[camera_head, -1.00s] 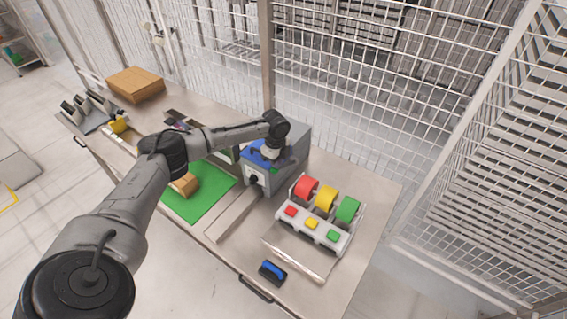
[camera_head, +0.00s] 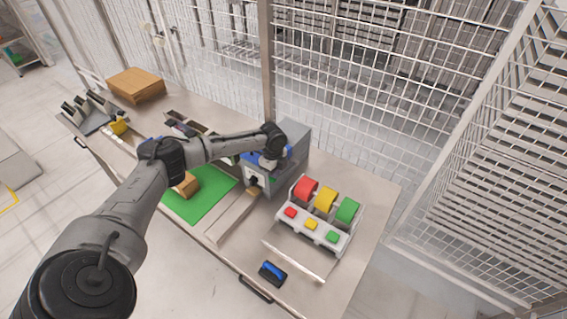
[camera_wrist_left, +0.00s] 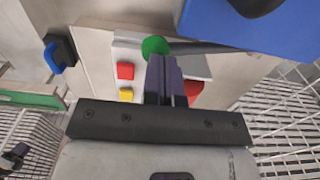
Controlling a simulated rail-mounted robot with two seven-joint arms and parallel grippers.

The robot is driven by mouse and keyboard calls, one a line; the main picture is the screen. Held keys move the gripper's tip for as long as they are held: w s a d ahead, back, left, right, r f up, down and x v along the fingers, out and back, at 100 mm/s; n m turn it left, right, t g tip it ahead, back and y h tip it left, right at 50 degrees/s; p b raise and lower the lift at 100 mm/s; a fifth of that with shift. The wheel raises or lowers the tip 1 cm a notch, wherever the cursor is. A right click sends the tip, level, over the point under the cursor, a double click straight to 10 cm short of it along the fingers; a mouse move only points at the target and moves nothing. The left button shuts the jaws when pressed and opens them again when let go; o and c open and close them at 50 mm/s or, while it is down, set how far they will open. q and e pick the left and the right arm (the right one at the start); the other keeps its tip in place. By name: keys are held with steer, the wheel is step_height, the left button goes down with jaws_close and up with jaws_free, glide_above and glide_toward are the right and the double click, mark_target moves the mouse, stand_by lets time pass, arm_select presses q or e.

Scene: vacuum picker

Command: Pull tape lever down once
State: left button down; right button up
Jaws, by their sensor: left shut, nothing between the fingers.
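The tape dispenser is a grey box (camera_head: 293,138) with blue parts, near the back middle of the table. My left gripper (camera_head: 268,162) is at the dispenser's top front, by the blue part (camera_head: 248,158). In the left wrist view the gripper's fingers (camera_wrist_left: 166,78) are shut together and empty. A large blue surface (camera_wrist_left: 235,25) with a black piece fills the upper right there, close to the fingers. I cannot tell whether the fingers touch the lever, since the arm hides much of it. A short brown piece (camera_head: 253,192) shows at the dispenser's front outlet.
A white stand (camera_head: 312,227) with red, yellow and green rolls and buttons stands to the right. A blue-handled tool (camera_head: 272,272) lies at the front edge. A green mat (camera_head: 205,205) holds a small brown box (camera_head: 186,184). A larger carton (camera_head: 136,84) is far left. Wire fencing borders the back.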

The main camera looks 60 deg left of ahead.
mark_target(272, 180)
arm_select(q)
steer(key=shift+f, duration=0.1)
steer(key=shift+s+d+f, duration=0.1)
steer(key=shift+s+f, duration=0.1)
steer(key=shift+f, duration=0.25)
steer(key=shift+s+d+f, duration=0.1)
steer(key=shift+s+f, duration=0.05)
steer(key=shift+f, duration=0.4)
steer(key=shift+s+f, duration=0.15)
steer(key=shift+f, duration=0.35)
steer(key=shift+f, duration=0.2)
steer(key=shift+s+f+b, duration=0.1)
steer(key=shift+f+b, duration=0.6)
steer(key=shift+f, duration=0.95)
